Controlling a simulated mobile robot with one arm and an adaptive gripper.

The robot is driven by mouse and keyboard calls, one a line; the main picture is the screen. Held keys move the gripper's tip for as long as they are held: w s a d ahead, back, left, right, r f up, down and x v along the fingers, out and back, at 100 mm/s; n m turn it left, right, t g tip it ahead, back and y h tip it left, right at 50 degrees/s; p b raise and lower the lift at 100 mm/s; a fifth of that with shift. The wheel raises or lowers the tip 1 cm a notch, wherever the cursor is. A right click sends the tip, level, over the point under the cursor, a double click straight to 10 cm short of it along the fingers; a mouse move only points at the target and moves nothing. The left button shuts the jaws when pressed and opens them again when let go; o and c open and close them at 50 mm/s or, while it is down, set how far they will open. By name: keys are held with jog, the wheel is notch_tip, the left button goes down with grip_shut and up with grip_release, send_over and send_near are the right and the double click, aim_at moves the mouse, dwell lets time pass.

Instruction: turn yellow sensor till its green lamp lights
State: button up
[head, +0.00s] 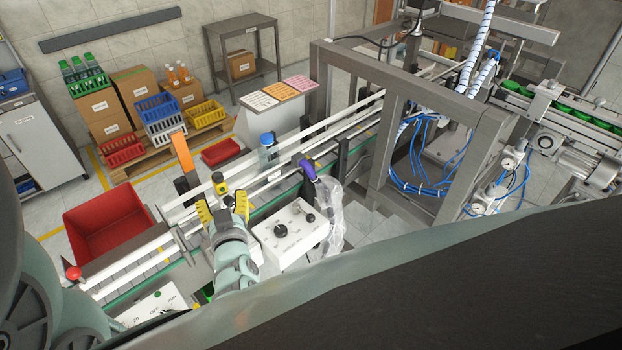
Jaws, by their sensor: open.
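The yellow sensor (222,188) is a small yellow body with a dark top. It stands at the conveyor's rail, just beyond my fingertips. My gripper (223,209) has yellow fingertips and is open, with a gap between them. It points at the sensor from the near side. I cannot tell whether the fingers touch the sensor or stop short of it. No green lamp light can be made out on the sensor at this size, and its lower part is partly hidden by my gripper.
The conveyor (285,180) runs diagonally behind my gripper, carrying a blue-capped bottle (268,153). A white control box (290,235) with black knobs stands close at right, beside a purple-topped post (308,170). A red bin (105,225) is at left. A grey machine frame (395,125) stands farther right.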

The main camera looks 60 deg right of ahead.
aim_at(219, 179)
jog(key=b+x, duration=0.2)
jog(key=x, duration=0.6)
jog(key=shift+d+f, duration=0.1)
jog(key=shift+f, duration=0.05)
jog(key=shift+w+d, duration=0.4)
jog(key=shift+w, duration=0.15)
grip_shut()
